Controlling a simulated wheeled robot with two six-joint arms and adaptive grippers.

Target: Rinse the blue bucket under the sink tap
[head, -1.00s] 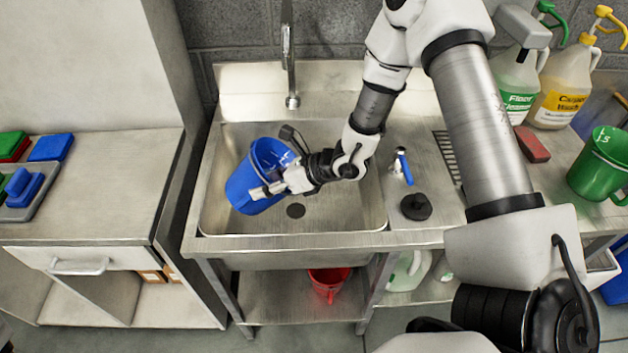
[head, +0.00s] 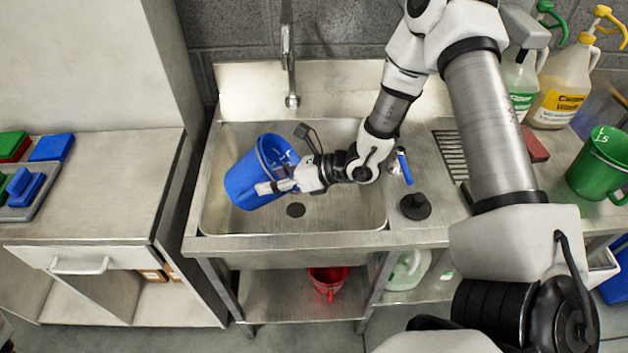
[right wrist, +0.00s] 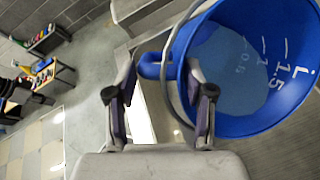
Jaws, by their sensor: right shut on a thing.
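The blue bucket (head: 247,180) is tilted in the sink basin (head: 345,212), its mouth turned to the right. My right gripper (head: 272,187) is shut on the bucket at its side. In the right wrist view the bucket (right wrist: 255,75) shows its inside with white marks, and its small blue grip (right wrist: 152,66) lies by the fingers (right wrist: 162,105). The tap (head: 289,65) hangs at the back of the sink, its spout right of and behind the bucket. No water stream shows. The blue tap lever (head: 404,166) is right of the basin.
A black plug (head: 415,206) sits on the sink's right deck. A green jug (head: 601,162) and several bottles stand at the right. A red bucket (head: 328,281) is on the shelf below. A counter (head: 105,185) with colored pads is at the left.

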